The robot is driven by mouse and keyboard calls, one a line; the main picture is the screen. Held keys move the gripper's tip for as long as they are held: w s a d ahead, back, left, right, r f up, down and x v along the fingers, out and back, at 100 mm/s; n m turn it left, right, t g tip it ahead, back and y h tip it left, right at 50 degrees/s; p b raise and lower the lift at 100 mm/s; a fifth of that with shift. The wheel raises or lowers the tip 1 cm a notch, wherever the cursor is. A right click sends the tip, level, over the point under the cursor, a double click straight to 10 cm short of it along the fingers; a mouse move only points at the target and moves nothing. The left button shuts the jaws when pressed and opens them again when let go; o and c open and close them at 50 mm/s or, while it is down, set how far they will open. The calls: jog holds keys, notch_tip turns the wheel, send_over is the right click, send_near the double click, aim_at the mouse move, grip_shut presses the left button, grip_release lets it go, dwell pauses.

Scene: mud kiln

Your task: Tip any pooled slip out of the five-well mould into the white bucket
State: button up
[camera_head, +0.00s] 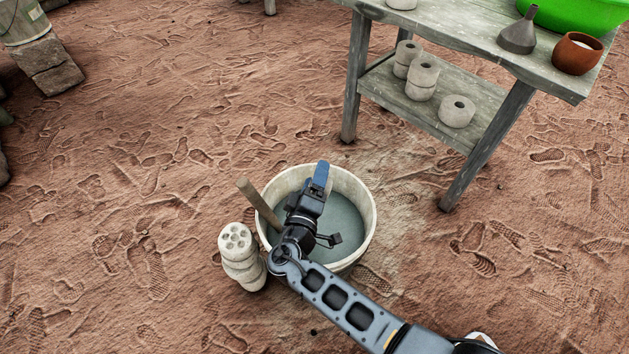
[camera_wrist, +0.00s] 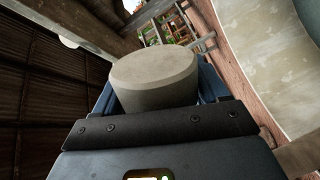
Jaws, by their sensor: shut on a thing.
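The white bucket (camera_head: 368,203) stands on the ground with grey slip (camera_head: 343,218) inside. My gripper (camera_head: 322,172) is above the bucket's far part. It is shut on a pale grey round block (camera_wrist: 155,75), seen between the fingers in the wrist view. The block shows a plain flat face and a smooth side; no wells show, so I cannot tell for sure that it is the five-well mould. In the head view the fingers mostly hide it. A similar piece with several round holes (camera_head: 237,238) tops a stack just left of the bucket.
A wooden stick (camera_head: 257,203) leans out of the bucket's left side. A wooden table (camera_head: 470,42) at the upper right holds a funnel (camera_head: 519,35), a brown pot (camera_head: 577,54) and a green basin (camera_head: 570,14). Ring-shaped pieces (camera_head: 457,111) sit on its lower shelf. Open ground lies left.

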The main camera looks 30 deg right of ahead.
jog(key=m+b, duration=0.1)
jog(key=m, duration=0.4)
jog(key=shift+d+r+m, duration=0.1)
jog(key=shift+m, duration=0.3)
jog(key=shift+m+b, duration=0.35)
jog(key=shift+m, duration=0.25)
jog(key=m+b, duration=0.2)
jog(key=b, duration=0.1)
jog(key=m+b, duration=0.2)
jog(key=b, duration=0.2)
jog(key=shift+s+d+m+y+b, duration=0.15)
jog(key=shift+m+y+b, duration=0.15)
jog(key=shift+m, duration=0.1)
jog(key=shift+m+b, duration=0.5)
jog(key=shift+b, duration=0.3)
jog(key=shift+r, duration=0.1)
jog(key=shift+r, duration=0.1)
